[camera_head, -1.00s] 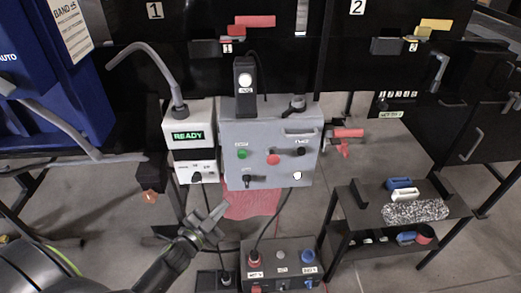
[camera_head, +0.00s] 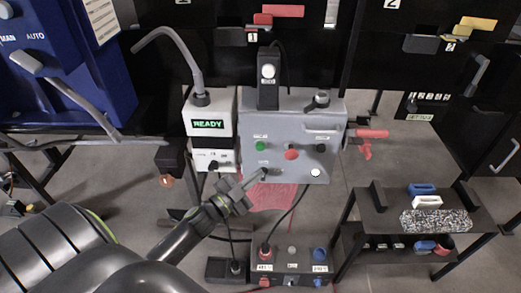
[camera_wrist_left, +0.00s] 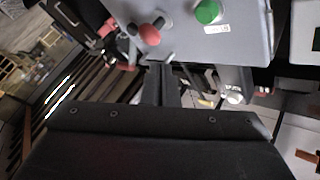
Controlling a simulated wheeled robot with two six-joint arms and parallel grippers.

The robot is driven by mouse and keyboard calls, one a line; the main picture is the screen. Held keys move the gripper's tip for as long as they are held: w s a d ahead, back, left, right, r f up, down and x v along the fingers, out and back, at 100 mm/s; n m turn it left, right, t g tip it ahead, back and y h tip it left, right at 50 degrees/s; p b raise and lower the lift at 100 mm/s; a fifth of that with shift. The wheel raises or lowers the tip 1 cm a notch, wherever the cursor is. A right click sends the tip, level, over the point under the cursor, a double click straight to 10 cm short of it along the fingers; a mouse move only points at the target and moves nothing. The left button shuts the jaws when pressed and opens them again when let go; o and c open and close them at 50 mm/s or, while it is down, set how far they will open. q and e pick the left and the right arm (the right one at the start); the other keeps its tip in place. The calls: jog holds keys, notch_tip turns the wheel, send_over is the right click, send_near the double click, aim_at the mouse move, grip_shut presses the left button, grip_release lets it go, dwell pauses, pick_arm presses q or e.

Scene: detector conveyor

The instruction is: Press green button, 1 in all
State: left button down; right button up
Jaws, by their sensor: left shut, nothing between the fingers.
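The green button (camera_head: 260,146) is at the upper left of the front of a grey control box (camera_head: 306,163). It shows in the wrist view (camera_wrist_left: 207,12) at the top, right of a red knob (camera_wrist_left: 150,33). My left gripper (camera_head: 262,176) is shut and empty, with its fingertips just below the green button near the box's lower front edge. In the wrist view the closed fingers (camera_wrist_left: 160,82) point toward the lower part of the box, apart from the green button. I cannot tell whether the fingertips touch the box. My right gripper is not in view.
A red button (camera_head: 291,154) and a black knob (camera_head: 321,148) sit right of the green one. A white unit reading READY (camera_head: 208,124) stands left of the box. A black shelf (camera_head: 372,222) stands at the right, and a smaller control box (camera_head: 292,263) below.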

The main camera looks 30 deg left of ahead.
aim_at(264, 148)
pick_arm(q)
jog(key=w+a+b, duration=0.1)
jog(key=w+a, duration=0.2)
jog(key=w, duration=0.3)
jog(key=shift+a+b, duration=0.35)
jog(key=shift+w+a, duration=0.1)
jog(key=shift+w, duration=0.05)
dwell(1.6)
jog(key=shift+w+a, duration=0.15)
jog(key=shift+w, duration=0.1)
jog(key=shift+w+a, duration=0.25)
jog(key=shift+w, duration=0.2)
dwell(0.8)
jog(key=shift+s+d, duration=0.1)
jog(key=shift+s, duration=0.05)
jog(key=shift+s+d+p, duration=0.4)
jog(key=shift+s, duration=0.25)
jog(key=shift+s, duration=0.1)
